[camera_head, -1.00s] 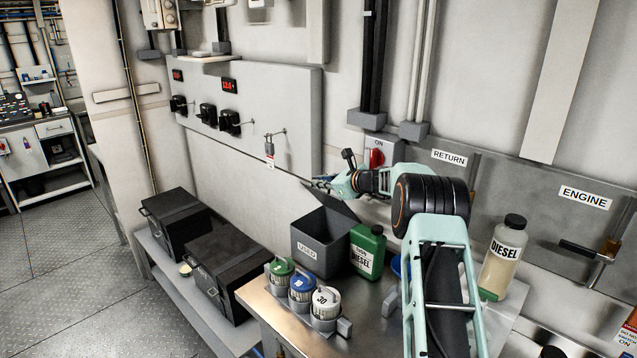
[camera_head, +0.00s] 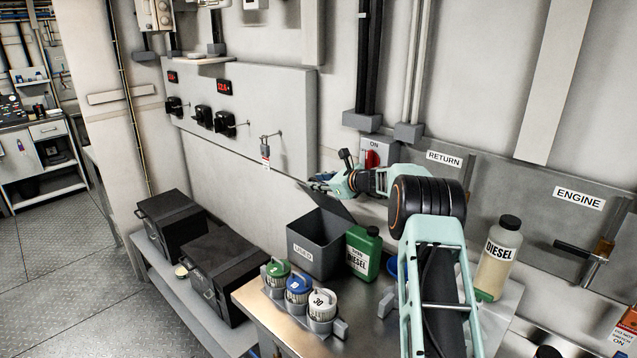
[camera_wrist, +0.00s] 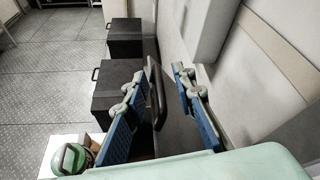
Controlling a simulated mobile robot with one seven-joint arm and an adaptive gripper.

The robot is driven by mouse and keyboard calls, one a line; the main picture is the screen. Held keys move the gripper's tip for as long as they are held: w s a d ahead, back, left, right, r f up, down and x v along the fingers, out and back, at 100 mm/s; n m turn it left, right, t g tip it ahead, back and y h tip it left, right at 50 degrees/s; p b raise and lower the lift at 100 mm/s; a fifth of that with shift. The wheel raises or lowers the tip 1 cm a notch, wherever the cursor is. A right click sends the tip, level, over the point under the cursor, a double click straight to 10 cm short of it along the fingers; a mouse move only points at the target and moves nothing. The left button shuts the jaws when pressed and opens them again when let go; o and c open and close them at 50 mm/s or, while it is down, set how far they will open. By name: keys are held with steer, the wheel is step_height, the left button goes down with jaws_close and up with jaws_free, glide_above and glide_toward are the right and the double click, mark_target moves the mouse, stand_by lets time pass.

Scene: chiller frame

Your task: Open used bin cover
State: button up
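The grey used bin (camera_head: 308,254), labelled USED, stands at the back of the metal bench. Its inside shows, and its dark cover (camera_head: 328,202) is tilted up at the back. My gripper (camera_head: 322,180) is at the upper part of the cover, partly hidden by my wrist. In the wrist view, the two blue fingers of my gripper (camera_wrist: 158,100) are spread apart. The cover's dark raised edge or handle (camera_wrist: 155,92) stands between them, with gaps showing on both sides. Finger contact with it is not clear.
A green diesel bottle (camera_head: 362,255) stands right beside the bin. Several lidded jars (camera_head: 322,306) are in front. A clear diesel bottle (camera_head: 497,258) is farther right. Two black cases (camera_head: 228,262) sit on the lower left shelf. The wall panel (camera_head: 240,100) is close behind.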

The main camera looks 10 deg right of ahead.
steer(key=v, duration=1.2)
